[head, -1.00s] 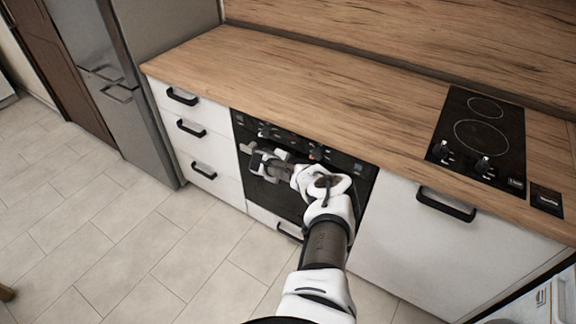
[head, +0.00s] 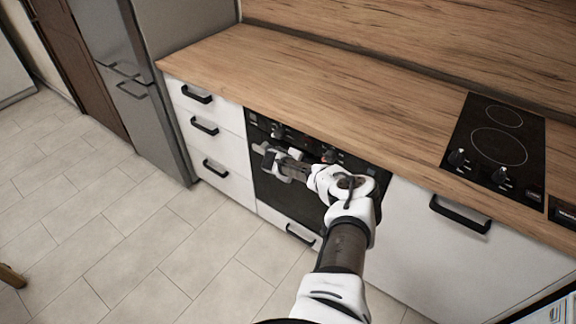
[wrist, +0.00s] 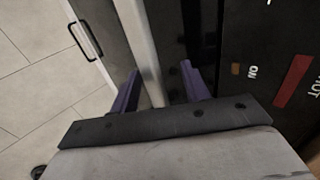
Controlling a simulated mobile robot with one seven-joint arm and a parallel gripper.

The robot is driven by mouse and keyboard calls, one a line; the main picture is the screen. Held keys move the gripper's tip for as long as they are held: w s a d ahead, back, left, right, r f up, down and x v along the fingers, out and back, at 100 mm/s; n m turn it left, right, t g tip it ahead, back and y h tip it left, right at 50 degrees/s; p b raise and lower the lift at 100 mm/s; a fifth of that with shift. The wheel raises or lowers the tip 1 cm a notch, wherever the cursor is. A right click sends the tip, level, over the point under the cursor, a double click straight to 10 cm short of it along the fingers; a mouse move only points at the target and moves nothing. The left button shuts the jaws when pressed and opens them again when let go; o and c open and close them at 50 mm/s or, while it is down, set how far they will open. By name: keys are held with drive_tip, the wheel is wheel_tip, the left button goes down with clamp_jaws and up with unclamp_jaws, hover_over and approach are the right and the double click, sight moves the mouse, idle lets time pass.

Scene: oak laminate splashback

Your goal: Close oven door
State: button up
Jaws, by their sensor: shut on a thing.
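The black oven (head: 285,196) sits under the wooden counter, between white cabinet fronts. Its door looks upright and about flush with the cabinets; I cannot tell whether a narrow gap is left. My gripper (head: 268,160) is at the upper part of the oven front, just below the control panel. In the wrist view a pale metal door handle (wrist: 141,45) runs between the two purple fingers of my gripper (wrist: 160,88), and they are shut on it. My arm hides the right part of the door in the head view.
White drawers (head: 206,150) with black handles stand left of the oven, with a grey fridge (head: 150,110) beyond. A white cabinet (head: 420,245) is on the right, below a black hob (head: 497,150). The tiled floor (head: 110,230) in front is clear.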

drive_tip(key=b+v, duration=0.1)
drive_tip(key=v, duration=1.2)
drive_tip(key=shift+b, duration=0.4)
drive_tip(key=shift+a, duration=0.2)
